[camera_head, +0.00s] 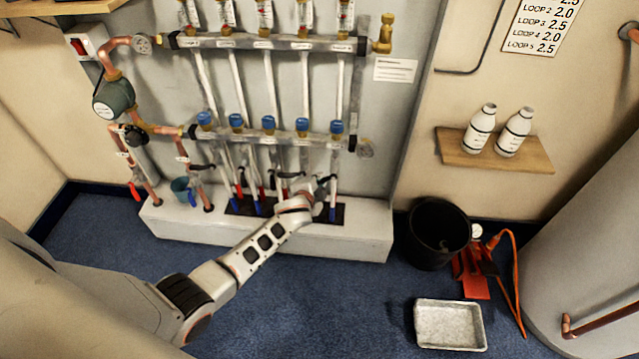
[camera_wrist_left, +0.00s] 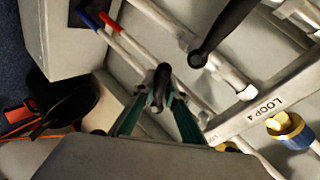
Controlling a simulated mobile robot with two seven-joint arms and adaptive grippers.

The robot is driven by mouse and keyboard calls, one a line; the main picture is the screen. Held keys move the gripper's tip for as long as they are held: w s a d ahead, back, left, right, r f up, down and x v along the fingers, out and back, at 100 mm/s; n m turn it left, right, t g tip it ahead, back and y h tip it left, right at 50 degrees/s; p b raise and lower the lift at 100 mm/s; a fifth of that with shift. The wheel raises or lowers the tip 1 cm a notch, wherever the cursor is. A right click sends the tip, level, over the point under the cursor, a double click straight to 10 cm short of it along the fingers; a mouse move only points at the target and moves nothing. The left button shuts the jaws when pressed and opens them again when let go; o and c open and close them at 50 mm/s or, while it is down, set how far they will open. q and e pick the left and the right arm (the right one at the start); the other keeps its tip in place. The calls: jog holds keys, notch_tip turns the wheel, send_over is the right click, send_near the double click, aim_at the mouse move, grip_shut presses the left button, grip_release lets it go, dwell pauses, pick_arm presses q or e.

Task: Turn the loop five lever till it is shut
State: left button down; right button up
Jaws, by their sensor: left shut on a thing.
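My left gripper (camera_head: 322,184) reaches the rightmost pipe below the lower manifold bar (camera_head: 265,136) in the head view. In the left wrist view, its green fingers (camera_wrist_left: 160,104) are closed around a black lever (camera_wrist_left: 161,78), which points towards the camera between them. This is the loop five lever by its place at the end of the row. Its valve body is mostly hidden behind the fingers. Another black lever (camera_wrist_left: 222,32) stands beside it, near the bar's LOOP 4 label (camera_wrist_left: 264,108). My right gripper is in neither view.
Blue-capped valves (camera_head: 269,123) line the lower bar, with several pipes close together below it. A white plinth (camera_head: 375,235) is under the pipes. A black bucket (camera_head: 413,245) stands to the right. A grey tray (camera_head: 450,325) lies on the blue floor.

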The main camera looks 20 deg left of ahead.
pick_arm(q)
jog(key=shift+a+r+m+g+y, duration=0.1)
jog(key=shift+r+m+g+y, duration=0.2)
jog(key=shift+r+m+y, duration=0.25)
jog(key=shift+a+r+m+y+p, duration=0.15)
jog(key=shift+m+y+p, duration=0.15)
jog(key=shift+m+y, duration=0.35)
jog(key=shift+r, duration=0.1)
jog(key=c, duration=2)
grip_release()
jog(key=shift+c, duration=0.2)
jog(key=shift+s, duration=0.15)
jog(key=v, duration=1.2)
jog(key=shift+w, duration=0.2)
